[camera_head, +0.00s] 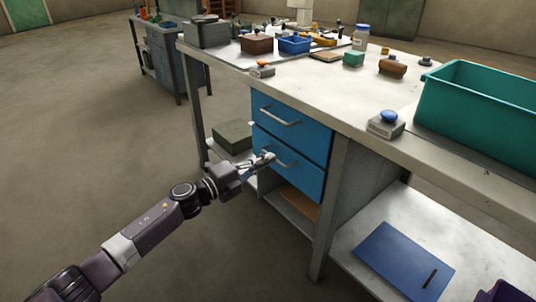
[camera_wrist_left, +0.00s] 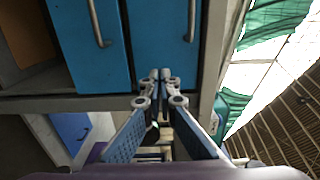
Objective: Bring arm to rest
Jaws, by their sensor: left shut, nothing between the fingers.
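My left arm comes in from the lower left of the head view. Its gripper (camera_head: 262,160) is shut and empty in front of the blue drawers, beside the handle of the lower drawer (camera_head: 287,166). The upper drawer (camera_head: 291,125) is above it; both drawers look closed. In the left wrist view the fingertips (camera_wrist_left: 160,75) meet at the middle, with the blue drawer fronts (camera_wrist_left: 158,35) and their metal handles beyond. I cannot tell whether the fingers touch the drawer. My right gripper is not in view.
The workbench (camera_head: 300,85) carries a teal bin (camera_head: 480,115), a blue-button box (camera_head: 386,124), an orange-button box (camera_head: 262,69) and several small items. A blue folder (camera_head: 405,262) lies on the lower shelf. The floor (camera_head: 90,130) to the left is clear.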

